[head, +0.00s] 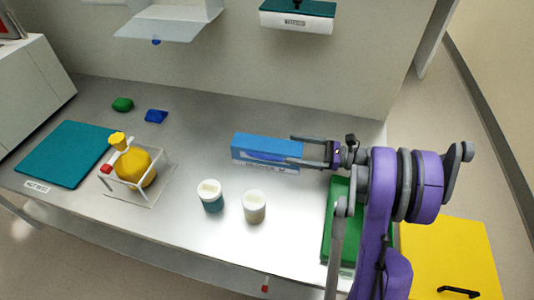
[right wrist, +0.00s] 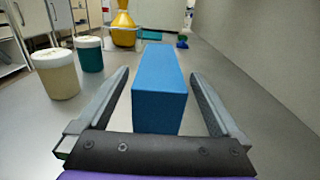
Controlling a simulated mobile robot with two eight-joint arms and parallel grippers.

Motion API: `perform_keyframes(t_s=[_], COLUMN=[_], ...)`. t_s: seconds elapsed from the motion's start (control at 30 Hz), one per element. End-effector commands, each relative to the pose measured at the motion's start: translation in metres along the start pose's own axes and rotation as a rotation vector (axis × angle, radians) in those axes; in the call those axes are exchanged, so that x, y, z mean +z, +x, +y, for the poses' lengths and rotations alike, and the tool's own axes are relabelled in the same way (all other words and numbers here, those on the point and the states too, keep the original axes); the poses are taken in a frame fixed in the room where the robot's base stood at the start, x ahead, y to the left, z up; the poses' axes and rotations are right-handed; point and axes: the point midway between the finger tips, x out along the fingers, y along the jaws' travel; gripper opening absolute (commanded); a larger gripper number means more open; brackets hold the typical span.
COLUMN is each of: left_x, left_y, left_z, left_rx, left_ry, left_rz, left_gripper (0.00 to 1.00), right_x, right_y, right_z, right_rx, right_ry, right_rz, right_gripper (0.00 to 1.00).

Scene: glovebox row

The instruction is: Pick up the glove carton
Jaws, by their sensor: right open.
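The glove carton (head: 262,146) is a long blue box with a white label, lying on the steel bench right of the middle in the head view. My right gripper (head: 297,151) reaches in from the right, with its fingers at the carton's right end. In the right wrist view the carton (right wrist: 158,90) lies lengthwise between the two open fingers (right wrist: 158,75), with a gap visible on each side. My left gripper is not in view.
Two lidded jars, teal (head: 210,196) and cream (head: 254,207), stand in front of the carton. A yellow flask (head: 137,167) in a frame, a teal mat (head: 65,153) and a green tray (head: 337,215) are on the bench. The bench behind the carton is clear.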

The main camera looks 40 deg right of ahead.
Motion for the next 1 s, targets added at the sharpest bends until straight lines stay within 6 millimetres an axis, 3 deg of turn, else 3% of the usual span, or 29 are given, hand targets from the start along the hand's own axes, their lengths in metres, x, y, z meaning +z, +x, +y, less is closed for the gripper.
perform_keyframes(t_s=[0.17, 0.43, 0.77, 1.0], left_x=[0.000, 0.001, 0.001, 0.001], left_y=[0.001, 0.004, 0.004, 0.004], left_z=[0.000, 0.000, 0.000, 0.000], left_rx=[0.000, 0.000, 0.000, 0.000], left_ry=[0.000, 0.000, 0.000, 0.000], left_rz=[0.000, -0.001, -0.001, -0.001], left_gripper=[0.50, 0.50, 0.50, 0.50], right_x=[0.000, 0.000, 0.000, 0.000], right_y=[0.013, 0.053, 0.061, 0.060], right_z=[0.001, 0.001, 0.000, 0.000], right_rx=[0.002, 0.003, -0.001, 0.000], right_ry=[-0.001, 0.000, -0.001, -0.001], right_rz=[0.000, 0.000, 0.001, 0.001], right_gripper=[1.00, 1.00, 1.00, 0.59])
